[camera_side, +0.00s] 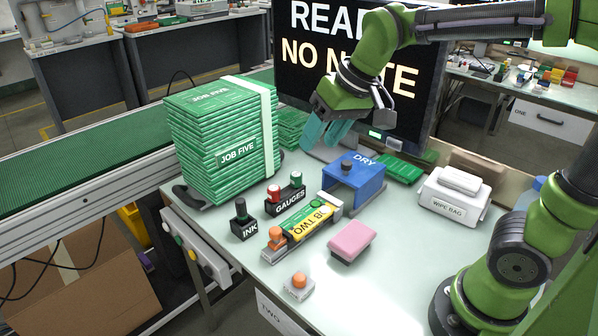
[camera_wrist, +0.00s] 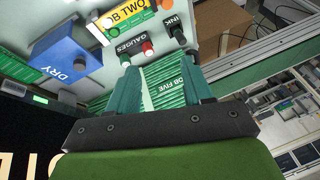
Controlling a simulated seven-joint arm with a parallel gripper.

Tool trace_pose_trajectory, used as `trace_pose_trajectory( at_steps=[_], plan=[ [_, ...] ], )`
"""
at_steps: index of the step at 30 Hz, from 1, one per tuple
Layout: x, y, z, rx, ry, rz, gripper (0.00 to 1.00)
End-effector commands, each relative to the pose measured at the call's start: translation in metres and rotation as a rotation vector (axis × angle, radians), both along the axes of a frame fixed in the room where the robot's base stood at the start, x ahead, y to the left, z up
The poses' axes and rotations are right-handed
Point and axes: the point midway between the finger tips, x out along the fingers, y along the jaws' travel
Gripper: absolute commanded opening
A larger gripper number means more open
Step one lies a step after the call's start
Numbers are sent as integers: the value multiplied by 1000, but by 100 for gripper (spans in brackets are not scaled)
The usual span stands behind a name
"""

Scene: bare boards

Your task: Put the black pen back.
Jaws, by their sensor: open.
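A small black block labelled INK (camera_side: 243,222) stands near the table's left edge, with a dark upright top that could be a capped pen; I cannot tell for sure. The INK block also shows at the top of the wrist view (camera_wrist: 178,33). No loose black pen is plain in either view. My gripper (camera_side: 326,133) is in front of the monitor, above the back of the table and right of the tall green stack. In the wrist view its teal fingers (camera_wrist: 163,80) are apart, with the green stack seen beyond the gap. Nothing is held.
A tall strapped JOB FIVE stack (camera_side: 220,140) stands at back left. The front right is clear.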

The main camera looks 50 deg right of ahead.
Motion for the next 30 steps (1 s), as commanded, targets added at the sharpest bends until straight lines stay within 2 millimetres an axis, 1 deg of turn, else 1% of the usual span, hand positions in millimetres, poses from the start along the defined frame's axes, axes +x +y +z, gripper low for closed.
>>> trace_pose_trajectory(
  at_steps=[1, 3, 6, 10, 12, 15, 30],
  plan=[
    [-22, -7, 2, 19, -39, -26, 50],
    [-47, -13, 0, 43, -81, -58, 50],
    [-74, -19, -8, 67, -135, -95, 50],
    [-96, -23, -18, 88, -178, -129, 50],
    [-102, -24, -22, 93, -191, -139, 50],
    [-105, -25, -24, 97, -197, -146, 50],
    [-105, -25, -24, 96, -196, -143, 50]
  ],
)
